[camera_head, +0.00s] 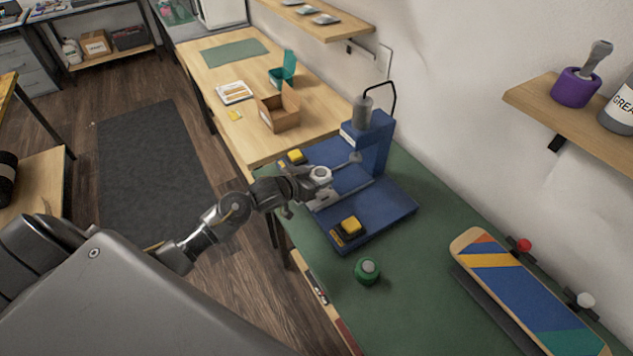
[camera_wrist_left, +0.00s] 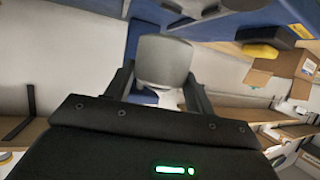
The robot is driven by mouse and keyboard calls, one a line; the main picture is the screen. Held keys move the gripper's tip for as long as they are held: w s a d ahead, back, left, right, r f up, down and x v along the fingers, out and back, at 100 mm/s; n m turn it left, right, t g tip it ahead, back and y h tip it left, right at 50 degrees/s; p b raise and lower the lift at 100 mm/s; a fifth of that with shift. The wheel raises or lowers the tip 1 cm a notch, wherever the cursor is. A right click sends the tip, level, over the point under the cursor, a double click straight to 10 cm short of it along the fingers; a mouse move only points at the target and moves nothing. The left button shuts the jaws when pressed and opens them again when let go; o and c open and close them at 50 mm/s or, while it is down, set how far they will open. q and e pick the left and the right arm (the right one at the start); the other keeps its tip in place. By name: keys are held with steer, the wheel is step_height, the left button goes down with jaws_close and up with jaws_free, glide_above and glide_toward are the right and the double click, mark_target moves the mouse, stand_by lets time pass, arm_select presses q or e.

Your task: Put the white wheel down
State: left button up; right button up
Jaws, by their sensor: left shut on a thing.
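My left gripper (camera_head: 312,184) reaches in over the blue press base (camera_head: 395,210). It is shut on the white wheel (camera_head: 320,172), which shows pale and round at its fingertips. In the left wrist view the wheel (camera_wrist_left: 163,62) sits between the two fingers (camera_wrist_left: 160,92) and looks light grey. I cannot tell whether the wheel touches anything below it. My right gripper is not in view.
The blue press (camera_head: 371,140) stands behind, with yellow buttons (camera_head: 350,226) on its base. A green round object (camera_head: 367,271) stands on the green mat (camera_head: 400,290). A skateboard (camera_head: 525,290) with red and white wheels lies at right. A cardboard box (camera_head: 279,112) sits on the wooden table.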

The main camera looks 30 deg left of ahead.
arm_select(q)
steer(key=shift+w+a+f, duration=0.35)
steer(key=shift+w+f, duration=0.15)
steer(key=shift+f, duration=1.85)
steer(key=o, duration=1.1)
steer(key=shift+f, duration=0.1)
steer(key=v, duration=1.2)
steer(key=shift+a+b, duration=0.1)
steer(key=shift+b, duration=0.3)
